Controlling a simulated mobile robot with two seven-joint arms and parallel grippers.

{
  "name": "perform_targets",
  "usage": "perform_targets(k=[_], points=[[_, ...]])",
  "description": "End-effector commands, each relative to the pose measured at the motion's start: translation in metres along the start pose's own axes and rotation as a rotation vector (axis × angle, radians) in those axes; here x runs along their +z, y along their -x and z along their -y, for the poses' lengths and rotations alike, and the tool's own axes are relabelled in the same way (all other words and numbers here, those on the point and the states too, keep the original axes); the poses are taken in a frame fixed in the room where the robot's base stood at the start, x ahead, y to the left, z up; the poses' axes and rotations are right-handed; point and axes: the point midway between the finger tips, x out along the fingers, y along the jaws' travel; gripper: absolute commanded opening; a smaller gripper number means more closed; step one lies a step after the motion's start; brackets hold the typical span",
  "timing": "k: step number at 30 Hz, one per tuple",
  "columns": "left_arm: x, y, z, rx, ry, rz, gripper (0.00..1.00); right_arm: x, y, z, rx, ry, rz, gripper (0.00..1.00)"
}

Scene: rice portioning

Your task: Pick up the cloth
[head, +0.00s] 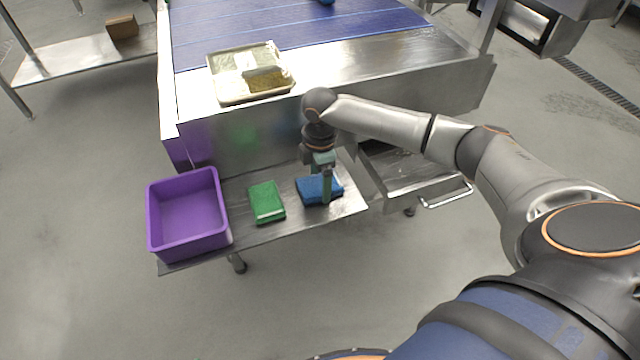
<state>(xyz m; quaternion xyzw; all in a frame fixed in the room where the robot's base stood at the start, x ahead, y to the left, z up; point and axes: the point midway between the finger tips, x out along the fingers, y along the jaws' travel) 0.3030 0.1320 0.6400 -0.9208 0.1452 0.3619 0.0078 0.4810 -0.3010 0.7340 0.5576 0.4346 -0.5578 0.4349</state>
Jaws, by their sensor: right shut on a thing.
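A blue cloth (312,190) lies on the low steel shelf (345,203), towards its right end. My right gripper (326,198) points down over it and is shut on the blue cloth, hiding part of it. The cloth still appears to be at shelf height. A green cloth or sponge (266,202) lies on the same shelf to the left, apart from the gripper. My left gripper is not in view.
A purple bin (188,214) stands at the shelf's left end and looks empty. Above is a steel counter with a tray (249,74) holding food and a blue conveyor belt (290,25). An open steel drawer (410,175) is right of the shelf.

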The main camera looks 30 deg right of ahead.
Motion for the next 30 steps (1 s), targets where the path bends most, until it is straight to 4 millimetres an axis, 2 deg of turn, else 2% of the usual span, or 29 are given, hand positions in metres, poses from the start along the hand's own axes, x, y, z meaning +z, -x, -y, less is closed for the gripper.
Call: perform_targets(k=[4,5,6,11,16,21,23,30], points=[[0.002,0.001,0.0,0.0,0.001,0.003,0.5,0.0,0.0,0.0,0.001,0.0,0.0,0.33],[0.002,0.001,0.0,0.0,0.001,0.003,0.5,0.0,0.0,0.0,0.001,0.0,0.0,0.26],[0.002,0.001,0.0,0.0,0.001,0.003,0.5,0.0,0.0,0.0,0.001,0.0,0.0,0.24],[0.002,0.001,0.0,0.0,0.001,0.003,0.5,0.0,0.002,0.0,0.001,0.0,0.0,0.24],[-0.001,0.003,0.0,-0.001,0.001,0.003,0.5,0.0,0.013,-0.001,0.002,0.0,-0.001,0.24],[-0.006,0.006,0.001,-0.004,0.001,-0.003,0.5,0.0,0.038,0.002,0.002,0.001,-0.001,0.24],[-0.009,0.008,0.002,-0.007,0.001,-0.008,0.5,0.001,0.047,0.011,0.001,0.002,0.0,0.24],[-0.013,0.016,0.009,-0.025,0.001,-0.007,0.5,0.001,0.098,0.056,0.002,0.004,0.001,0.24]])
